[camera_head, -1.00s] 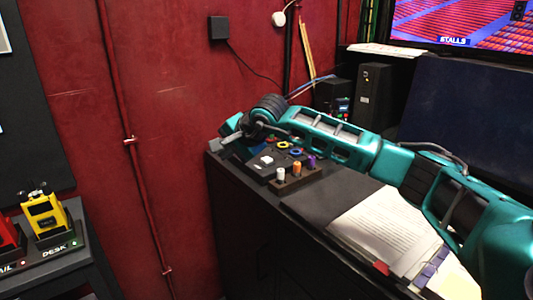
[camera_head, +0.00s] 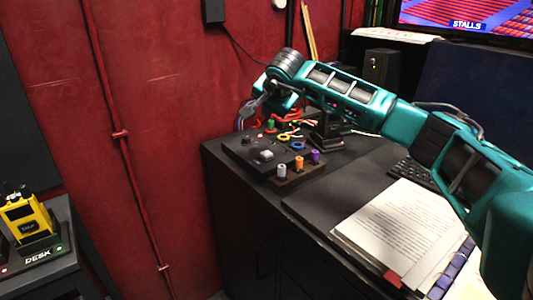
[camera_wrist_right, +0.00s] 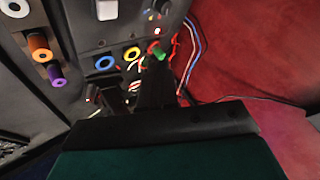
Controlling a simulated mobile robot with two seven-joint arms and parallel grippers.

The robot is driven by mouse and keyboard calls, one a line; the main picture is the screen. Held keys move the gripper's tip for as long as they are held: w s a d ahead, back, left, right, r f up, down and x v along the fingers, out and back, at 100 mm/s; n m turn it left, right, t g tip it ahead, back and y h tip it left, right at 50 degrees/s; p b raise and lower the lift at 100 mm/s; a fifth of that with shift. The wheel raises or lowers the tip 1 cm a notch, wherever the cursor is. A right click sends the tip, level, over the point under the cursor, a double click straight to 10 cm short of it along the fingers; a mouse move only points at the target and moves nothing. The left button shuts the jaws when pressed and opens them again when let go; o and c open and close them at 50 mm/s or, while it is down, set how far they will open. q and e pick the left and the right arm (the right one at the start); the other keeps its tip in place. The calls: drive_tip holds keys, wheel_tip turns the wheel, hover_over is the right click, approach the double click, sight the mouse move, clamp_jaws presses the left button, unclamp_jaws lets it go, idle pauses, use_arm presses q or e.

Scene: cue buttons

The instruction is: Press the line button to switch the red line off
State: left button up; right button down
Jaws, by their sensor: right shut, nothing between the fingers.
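The black button panel (camera_head: 240,153) sits on the near left corner of the dark desk. It carries a white block-shaped button (camera_head: 266,155), a yellow ring (camera_head: 284,138), a blue ring (camera_head: 297,146) and a green peg (camera_head: 270,125). No label for the line button is legible. My right gripper (camera_head: 249,107) is shut and empty above the panel's far left side. In its wrist view the dark fingers (camera_wrist_right: 155,85) point toward the green peg; contact cannot be told. My left gripper is out of view.
Grey (camera_head: 282,171), orange (camera_head: 299,162) and purple (camera_head: 315,156) knobs stand on a block at the panel's front right. Coloured cables lie behind the panel by the red wall (camera_head: 160,90). An open binder (camera_head: 400,225) lies on the desk at right.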

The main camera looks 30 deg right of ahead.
sight(268, 154)
wheel_tip(268, 154, down, 5)
drive_tip(key=b, duration=0.3)
drive_tip(key=shift+r+b, duration=0.1)
drive_tip(key=shift+b, duration=0.3)
wheel_tip(268, 154, down, 3)
drive_tip(key=shift+f+b, duration=0.1)
drive_tip(key=shift+b, duration=1.05)
drive_tip(key=shift+f, duration=0.4)
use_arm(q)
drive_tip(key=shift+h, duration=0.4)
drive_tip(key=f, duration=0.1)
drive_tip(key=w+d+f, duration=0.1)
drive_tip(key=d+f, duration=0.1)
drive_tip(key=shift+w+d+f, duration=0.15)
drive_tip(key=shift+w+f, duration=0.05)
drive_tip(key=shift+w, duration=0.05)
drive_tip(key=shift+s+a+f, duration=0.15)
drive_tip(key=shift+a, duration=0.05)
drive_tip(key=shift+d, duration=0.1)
